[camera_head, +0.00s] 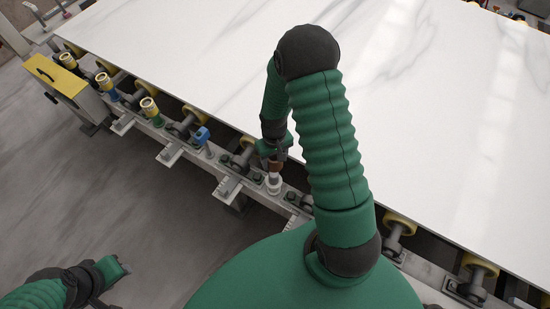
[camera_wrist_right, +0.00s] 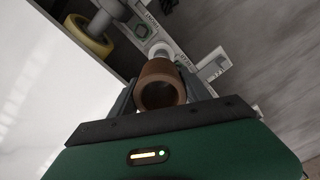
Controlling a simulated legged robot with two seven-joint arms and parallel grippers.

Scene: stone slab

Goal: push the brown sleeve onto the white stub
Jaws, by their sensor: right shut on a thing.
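The brown sleeve (camera_head: 274,166) is a short hollow tube. My right gripper (camera_head: 273,161) is shut on it, and in the right wrist view the fingers grip the sleeve (camera_wrist_right: 157,68) from both sides, its open end facing the camera. The white stub (camera_head: 273,183) stands on the grey rail, directly below the sleeve in the head view. In the wrist view the stub (camera_wrist_right: 160,48) shows just beyond the sleeve, partly hidden by it. I cannot tell whether the two touch. My left gripper (camera_head: 120,268) is at the lower left, over the floor, away from the rail.
A large white stone slab (camera_head: 210,60) lies on rollers behind the rail (camera_head: 172,150). A yellow box (camera_head: 55,75) is at far left. The floor in front is clear.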

